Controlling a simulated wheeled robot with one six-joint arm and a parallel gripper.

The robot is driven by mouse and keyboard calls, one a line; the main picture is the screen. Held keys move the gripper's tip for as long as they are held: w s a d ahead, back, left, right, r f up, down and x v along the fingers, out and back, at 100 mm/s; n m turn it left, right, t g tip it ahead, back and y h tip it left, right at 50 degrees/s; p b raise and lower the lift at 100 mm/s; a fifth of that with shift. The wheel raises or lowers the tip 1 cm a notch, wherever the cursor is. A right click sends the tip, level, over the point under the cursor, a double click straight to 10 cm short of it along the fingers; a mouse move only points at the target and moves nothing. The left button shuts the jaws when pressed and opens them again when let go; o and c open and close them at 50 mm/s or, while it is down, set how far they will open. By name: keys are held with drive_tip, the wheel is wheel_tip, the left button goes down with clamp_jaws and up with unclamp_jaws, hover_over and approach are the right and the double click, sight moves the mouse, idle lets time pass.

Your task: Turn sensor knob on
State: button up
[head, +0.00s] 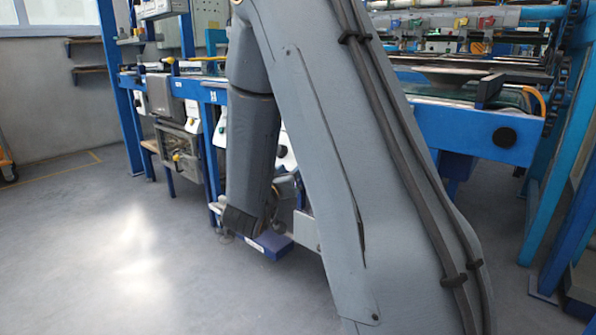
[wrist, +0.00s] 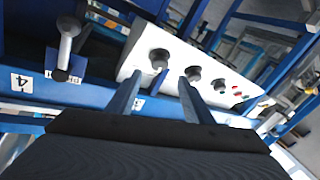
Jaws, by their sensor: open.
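In the wrist view a white control panel (wrist: 140,50) runs diagonally across the picture. It carries a row of dark round knobs: a left knob (wrist: 159,58), a middle knob (wrist: 193,73) and a right knob (wrist: 219,85). I cannot read which one is the sensor knob, or their settings. My gripper (wrist: 161,76) is open, with its two fingers apart and pointing at the panel. The left knob shows between the fingertips, and the middle knob is just beyond the right fingertip. I see no clear contact. In the head view my arm hides the gripper and most of the panel.
A blue beam (wrist: 40,83) with a number label runs below. In the head view the grey floor (head: 110,240) at left is clear.

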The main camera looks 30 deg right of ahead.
drive_tip(key=b+x, duration=0.3)
drive_tip(key=x, duration=0.4)
drive_tip(key=shift+w+d, duration=0.2)
drive_tip(key=shift+d, duration=0.05)
drive_tip(key=c, duration=1)
